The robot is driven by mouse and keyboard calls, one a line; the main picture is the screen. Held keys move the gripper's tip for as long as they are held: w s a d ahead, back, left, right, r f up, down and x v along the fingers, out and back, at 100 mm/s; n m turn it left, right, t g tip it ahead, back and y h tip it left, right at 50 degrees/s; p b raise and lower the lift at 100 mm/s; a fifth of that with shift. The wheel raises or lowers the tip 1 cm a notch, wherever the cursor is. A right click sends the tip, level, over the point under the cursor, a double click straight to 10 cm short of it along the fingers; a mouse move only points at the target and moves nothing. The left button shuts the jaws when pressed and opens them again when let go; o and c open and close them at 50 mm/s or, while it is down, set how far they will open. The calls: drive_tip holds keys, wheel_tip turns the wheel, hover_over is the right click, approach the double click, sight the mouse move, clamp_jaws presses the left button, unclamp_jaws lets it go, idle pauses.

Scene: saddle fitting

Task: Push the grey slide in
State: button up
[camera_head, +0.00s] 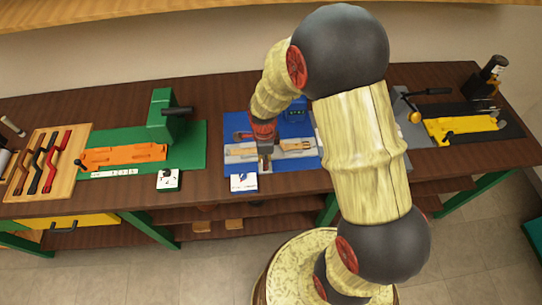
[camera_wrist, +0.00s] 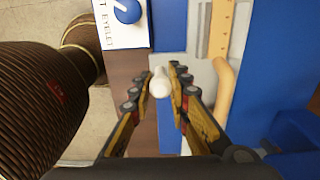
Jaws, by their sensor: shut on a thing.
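The grey slide fixture (camera_head: 236,153) lies on a blue mat (camera_head: 238,127) in the middle of the bench. It also shows in the wrist view as a light grey plate (camera_wrist: 199,122). A tan strap-shaped piece (camera_head: 291,147) lies along it; in the wrist view the strap (camera_wrist: 222,78) curves just right of my fingers. My gripper (camera_head: 265,162) points down at the fixture. In the wrist view my gripper (camera_wrist: 162,74) is shut on a pale rounded knob (camera_wrist: 161,86). Whether the knob belongs to the grey slide cannot be told; its base is hidden.
A white card with a blue dial (camera_wrist: 127,10) lies near the bench's front edge. A green fixture (camera_head: 162,118) with an orange piece (camera_head: 125,155) stands left. A yellow piece (camera_head: 462,126) lies on a black mat at right. My arm hides the bench right of centre.

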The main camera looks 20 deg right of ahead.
drive_tip(key=shift+w+d, duration=0.5)
drive_tip(key=shift+w, duration=1)
drive_tip(key=shift+w+d, duration=0.45)
drive_tip(key=shift+w, duration=1)
drive_tip(key=shift+w+d, duration=0.5)
drive_tip(key=shift+w, duration=1.15)
drive_tip(key=shift+w+d+r, duration=0.1)
drive_tip(key=shift+w+d, duration=0.1)
drive_tip(key=shift+w, duration=0.4)
drive_tip(key=shift+o, duration=0.6)
drive_tip(key=shift+w+r, duration=0.1)
drive_tip(key=shift+w, duration=0.1)
drive_tip(key=o, duration=0.6)
drive_tip(key=shift+d, duration=0.15)
drive_tip(key=shift+o, duration=0.7)
drive_tip(key=shift+s, duration=0.1)
